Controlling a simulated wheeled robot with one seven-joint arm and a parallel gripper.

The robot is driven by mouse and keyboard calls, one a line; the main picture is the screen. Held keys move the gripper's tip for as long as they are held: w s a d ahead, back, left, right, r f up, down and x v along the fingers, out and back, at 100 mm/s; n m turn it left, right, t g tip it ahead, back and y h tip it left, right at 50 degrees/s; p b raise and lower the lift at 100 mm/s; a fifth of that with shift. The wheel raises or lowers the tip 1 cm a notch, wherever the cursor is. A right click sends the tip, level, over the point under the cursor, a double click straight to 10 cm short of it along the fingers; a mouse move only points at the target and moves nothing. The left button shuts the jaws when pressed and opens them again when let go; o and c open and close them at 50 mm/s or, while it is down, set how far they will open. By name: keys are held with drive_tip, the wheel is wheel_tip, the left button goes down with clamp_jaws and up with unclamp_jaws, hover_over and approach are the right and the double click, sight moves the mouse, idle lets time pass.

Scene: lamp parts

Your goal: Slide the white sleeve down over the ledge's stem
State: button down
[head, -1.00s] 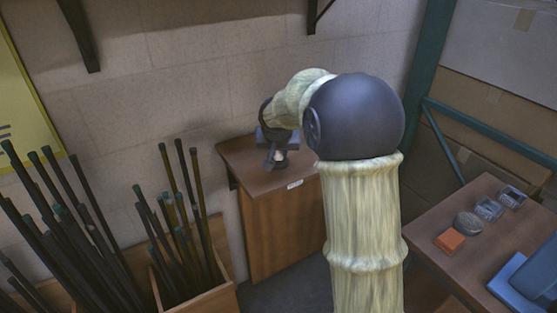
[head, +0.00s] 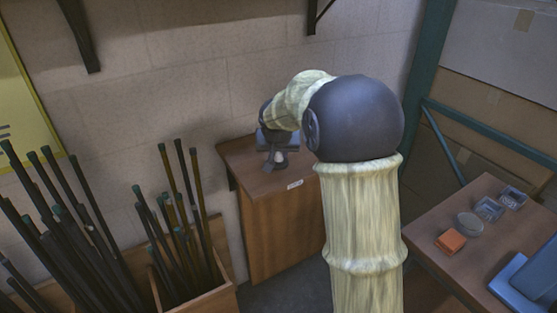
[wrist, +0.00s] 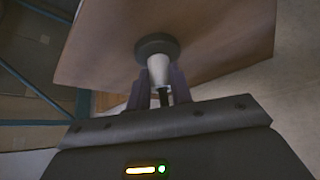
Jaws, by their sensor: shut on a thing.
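The white sleeve (wrist: 158,70) shows between the fingers of my gripper (wrist: 160,88) in the wrist view. It is a small pale piece that my gripper is shut on. One end of it meets a dark round piece (wrist: 157,45) against the brown ledge (wrist: 225,35). A short dark rod shows between the fingers beside the sleeve; I cannot tell whether it is the stem. In the head view my gripper (head: 276,152) is over the ledge (head: 300,172), with the sleeve (head: 278,157) a small pale spot. How far the sleeve is over the stem is hidden.
Bins of dark rods (head: 185,220) stand at the left. A wall is behind the ledge. A side table (head: 500,230) at the right holds an orange block (head: 450,241), a round clear dish (head: 469,223), two small trays (head: 490,208) and a blue bin (head: 530,275).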

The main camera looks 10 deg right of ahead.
idle(0.3)
drive_tip(key=c, duration=1.2)
unclamp_jaws()
drive_tip(key=shift+o, duration=0.2)
drive_tip(key=v, duration=1.7)
drive_tip(key=shift+r+p, duration=0.15)
drive_tip(key=shift+p, duration=0.2)
